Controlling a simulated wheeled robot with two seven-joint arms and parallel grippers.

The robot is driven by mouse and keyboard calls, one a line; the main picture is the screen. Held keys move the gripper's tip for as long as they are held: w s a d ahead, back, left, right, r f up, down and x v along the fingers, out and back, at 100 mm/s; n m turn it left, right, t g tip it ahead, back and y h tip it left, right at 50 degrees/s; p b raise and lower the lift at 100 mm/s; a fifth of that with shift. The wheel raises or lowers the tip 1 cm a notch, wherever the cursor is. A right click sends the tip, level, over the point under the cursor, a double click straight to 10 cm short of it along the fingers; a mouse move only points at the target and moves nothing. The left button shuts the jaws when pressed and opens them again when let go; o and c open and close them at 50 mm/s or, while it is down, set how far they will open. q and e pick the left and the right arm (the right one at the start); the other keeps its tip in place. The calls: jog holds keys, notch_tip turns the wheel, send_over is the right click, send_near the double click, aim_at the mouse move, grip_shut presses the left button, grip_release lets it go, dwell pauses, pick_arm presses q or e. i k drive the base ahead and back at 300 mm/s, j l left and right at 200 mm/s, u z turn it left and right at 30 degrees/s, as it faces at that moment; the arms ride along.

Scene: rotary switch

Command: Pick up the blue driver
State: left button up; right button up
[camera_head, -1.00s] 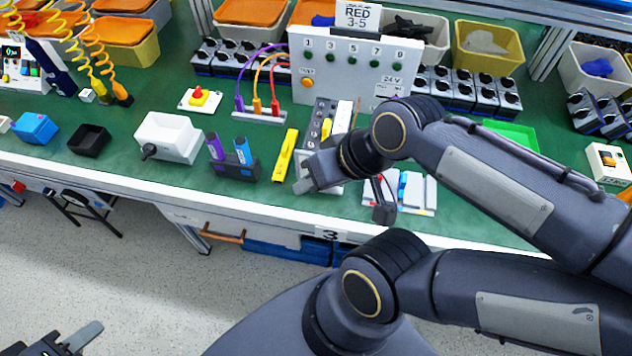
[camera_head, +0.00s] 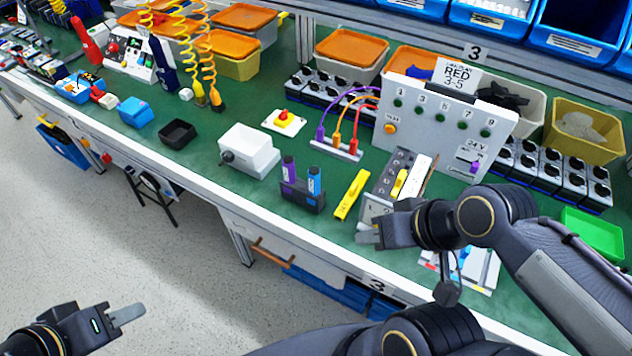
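The blue driver (camera_head: 314,182) stands upright in a small dark holder (camera_head: 303,198) on the green bench, near the front edge. A purple driver (camera_head: 289,171) stands in the same holder, just left of it. My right gripper (camera_head: 368,232) is at the front of the bench, to the right of the holder and apart from the blue driver. Its fingers point left, and their gap is not clear. My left gripper (camera_head: 128,314) is low at the left, over the floor and far from the bench. Only one finger shows clearly.
A yellow tool (camera_head: 351,194) lies between the holder and my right gripper. A white box (camera_head: 249,152) stands left of the holder. Behind are a plug strip with cables (camera_head: 337,150) and a switch panel (camera_head: 446,115). Green bench top shows around the holder.

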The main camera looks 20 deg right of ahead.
aim_at(314, 172)
jog(key=i+j+z, duration=0.2)
jog(key=z, duration=0.15)
jog(key=i+j+z, duration=0.25)
jog(key=z, duration=0.15)
jog(key=i+j+z, duration=0.2)
jog(key=z, duration=0.15)
jog(key=j, duration=0.1)
